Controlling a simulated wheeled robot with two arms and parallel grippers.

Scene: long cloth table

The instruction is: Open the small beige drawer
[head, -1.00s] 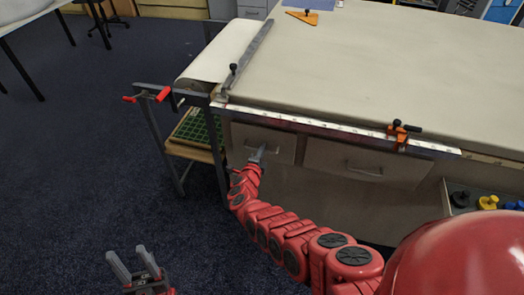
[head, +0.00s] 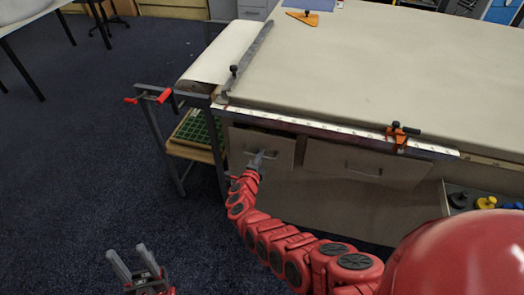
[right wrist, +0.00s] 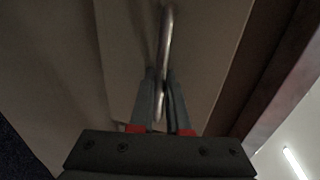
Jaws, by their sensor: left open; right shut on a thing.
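The small beige drawer (head: 279,153) is the left one of two under the table's front edge. A dark gap shows above its front, so it stands slightly open. My right gripper (head: 262,156) is shut on its metal handle (head: 271,153). In the right wrist view the handle (right wrist: 166,35) passes between the two fingers of the gripper (right wrist: 160,92), with the beige drawer front (right wrist: 130,45) behind. My left gripper (head: 134,266) is open and empty, low at the left above the floor. The drawer's inside is hidden.
A wider beige drawer (head: 375,167) is to the right, shut. The cloth table (head: 370,65) has a metal ruler edge (head: 310,128) and an orange clamp (head: 397,136). A shelf with a green grid (head: 192,130) stands left. Floor (head: 80,180) at left is clear.

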